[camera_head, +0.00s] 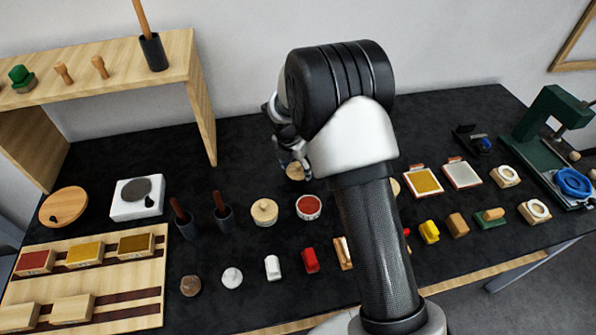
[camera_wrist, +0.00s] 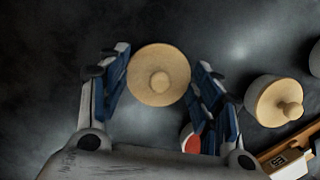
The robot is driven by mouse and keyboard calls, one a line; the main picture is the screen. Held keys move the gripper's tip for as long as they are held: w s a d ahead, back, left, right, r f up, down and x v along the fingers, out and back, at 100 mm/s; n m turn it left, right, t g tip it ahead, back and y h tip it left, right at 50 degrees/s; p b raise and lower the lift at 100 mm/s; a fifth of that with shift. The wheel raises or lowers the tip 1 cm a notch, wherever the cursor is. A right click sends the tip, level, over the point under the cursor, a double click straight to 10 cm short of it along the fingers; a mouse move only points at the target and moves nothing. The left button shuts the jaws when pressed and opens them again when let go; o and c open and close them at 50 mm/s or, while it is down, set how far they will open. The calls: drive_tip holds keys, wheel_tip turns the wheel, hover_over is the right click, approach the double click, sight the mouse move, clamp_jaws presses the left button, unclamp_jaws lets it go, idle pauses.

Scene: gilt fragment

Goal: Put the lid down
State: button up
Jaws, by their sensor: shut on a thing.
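My gripper (camera_wrist: 160,88) is shut on a round pale wooden lid (camera_wrist: 158,75) with a small knob. The lid lies flat between the two blue-padded fingers, with its knob facing the wrist camera. In the head view, the lid (camera_head: 295,171) shows below my gripper (camera_head: 293,155), behind an open pot with red contents (camera_head: 309,206). The arm partly covers the gripper, and I cannot tell the lid's height above the table. In the wrist view, the red pot (camera_wrist: 190,139) is partly hidden behind the right finger.
A lidded pot (camera_head: 264,211) stands left of the red pot. Another lidded pot (camera_wrist: 274,101) is right of my gripper in the wrist view. Dark cups (camera_head: 222,217) stand farther left. Small blocks (camera_head: 311,261) line the front. The dark table behind the pots has free room.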

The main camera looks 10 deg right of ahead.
drive_tip(key=shift+f, duration=1.1)
drive_tip(key=shift+o, duration=0.2)
drive_tip(key=shift+f, duration=0.2)
drive_tip(key=o, duration=0.9)
drive_tip(key=shift+c, duration=0.2)
drive_tip(key=shift+r, duration=0.1)
